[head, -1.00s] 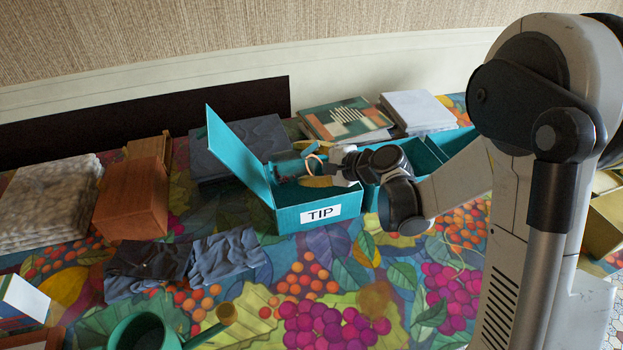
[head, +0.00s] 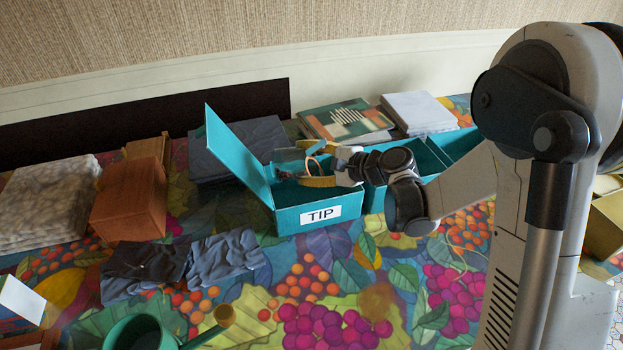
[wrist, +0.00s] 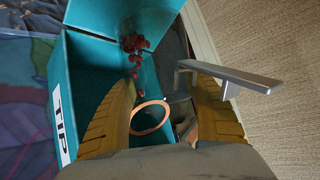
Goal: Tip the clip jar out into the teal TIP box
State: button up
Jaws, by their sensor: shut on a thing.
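The teal TIP box (head: 290,216) stands open with its lid (head: 238,155) raised on the left; its white TIP label faces front. It also shows in the wrist view (wrist: 85,75). My gripper (head: 318,172) is over the box, its yellow fingers (wrist: 160,118) shut on the clear jar (head: 289,157). The jar lies tilted well over, pointing left across the box toward the lid. A copper-coloured ring (wrist: 151,117) shows around it between the fingers. Small red clips (wrist: 134,48) show beyond the ring against the teal; I cannot tell whether they are in the jar or falling.
Another open teal box (head: 402,172) adjoins on the right. Books (head: 345,119) and folded dark cloth (head: 240,145) lie behind. A wooden box (head: 130,200) stands left, folded dark trousers (head: 185,262) lie in front, and a green watering can (head: 143,333) is nearest. A grey bar (wrist: 230,76) shows beside the right finger.

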jog(key=shift+d+y, duration=0.1)
jog(key=shift+y, duration=0.2)
jog(key=shift+w+d+r+m+y, duration=0.15)
jog(key=shift+r+m+y, duration=0.1)
jog(key=shift+r+m, duration=0.15)
jog(key=shift+w+d+r+m+y, duration=0.1)
jog(key=shift+d+r+m+y, duration=0.05)
jog(key=shift+r+m+y, duration=0.2)
dwell(0.4)
jog(key=shift+d+m+y, duration=0.25)
jog(key=shift+m+y, duration=0.15)
jog(key=shift+m, duration=0.15)
dwell(0.8)
jog(key=shift+w+d+r+m+y, duration=0.15)
jog(key=shift+d+r+m+y, duration=0.1)
jog(key=shift+r+m+y, duration=0.35)
dwell(0.8)
